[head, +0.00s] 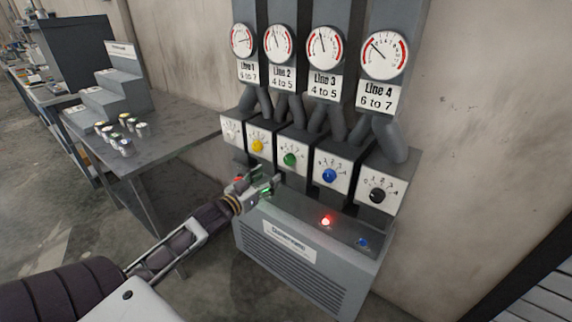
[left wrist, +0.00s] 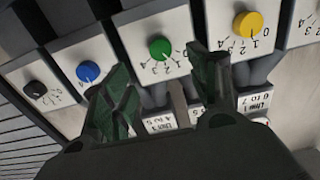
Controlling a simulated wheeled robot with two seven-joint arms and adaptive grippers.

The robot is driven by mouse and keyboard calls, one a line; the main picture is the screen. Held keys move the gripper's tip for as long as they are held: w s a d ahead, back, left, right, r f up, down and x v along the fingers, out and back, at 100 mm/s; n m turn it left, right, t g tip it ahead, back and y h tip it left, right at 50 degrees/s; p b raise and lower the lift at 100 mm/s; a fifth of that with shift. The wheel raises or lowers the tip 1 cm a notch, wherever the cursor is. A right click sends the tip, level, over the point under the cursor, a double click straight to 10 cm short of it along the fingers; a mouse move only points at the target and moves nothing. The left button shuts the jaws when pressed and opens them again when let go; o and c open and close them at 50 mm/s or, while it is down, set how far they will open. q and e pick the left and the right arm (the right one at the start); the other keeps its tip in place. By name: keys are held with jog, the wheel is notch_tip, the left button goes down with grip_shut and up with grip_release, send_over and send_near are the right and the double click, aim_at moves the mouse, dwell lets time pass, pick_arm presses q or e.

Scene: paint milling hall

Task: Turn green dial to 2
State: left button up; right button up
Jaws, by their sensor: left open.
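The green dial (head: 290,159) is a round knob on a white numbered plate, in the middle of a row of dials on the grey machine. In the left wrist view the green dial (left wrist: 160,47) shows upside down, beyond and between my fingers. My left gripper (head: 272,186) is open and empty, below and a little left of the green dial, apart from it. Its two fingers show large in the left wrist view (left wrist: 160,90). The number the dial points to is too small to read for sure. My right gripper is not in view.
Yellow (head: 258,146) and blue (head: 329,175) dials flank the green one; white (head: 232,131) and black (head: 377,195) dials sit at the ends. Gauges (head: 325,47) hang above. A lit red button (head: 326,221) is on the console. A table (head: 175,130) with small cans stands left.

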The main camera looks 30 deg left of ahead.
aim_at(288, 162)
pick_arm(q)
jog(key=w, duration=0.6)
jog(key=shift+w+d+b, duration=0.15)
jog(key=shift+d+b, duration=0.05)
jog(key=shift+b, duration=0.1)
jog(key=shift+w, duration=0.5)
jog(key=shift+w+d, duration=0.15)
jog(key=shift+w, duration=0.6)
jog(key=shift+w+d, duration=0.1)
jog(key=shift+w, duration=0.9)
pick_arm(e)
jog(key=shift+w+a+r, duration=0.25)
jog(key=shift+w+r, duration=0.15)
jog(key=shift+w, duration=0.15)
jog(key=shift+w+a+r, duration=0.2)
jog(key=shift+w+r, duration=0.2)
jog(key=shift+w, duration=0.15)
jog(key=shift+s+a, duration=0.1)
